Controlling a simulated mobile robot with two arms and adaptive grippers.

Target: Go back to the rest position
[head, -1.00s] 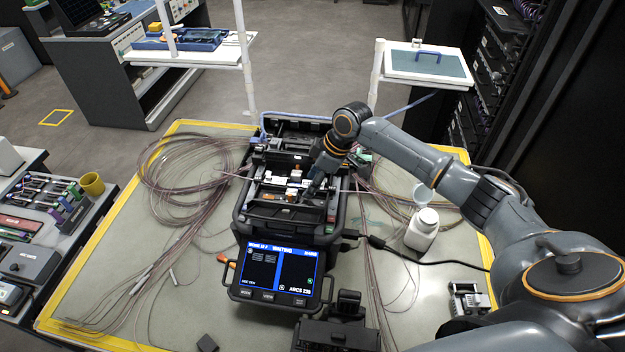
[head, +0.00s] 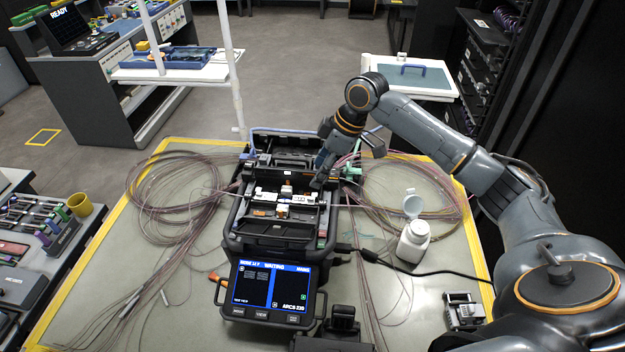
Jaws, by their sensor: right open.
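My right gripper (head: 318,172) hangs over the right rear part of the fusion splicer (head: 238,235), with its fingers pointing down toward the splicer's open top. It is open, and I see nothing held in it. My right arm comes in from the right edge and bends at a raised wrist. The splicer's screen (head: 270,287) is lit and reads WAITING. Fibers run into the splicer from both sides. My left gripper is not in view.
Coiled fibers (head: 180,185) lie left of the splicer, with more on the right. A white bottle (head: 413,242) stands below my right forearm, near a black cable. A small metal tool (head: 463,312) lies at the front right. A yellow cup (head: 79,204) stands on the left cart.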

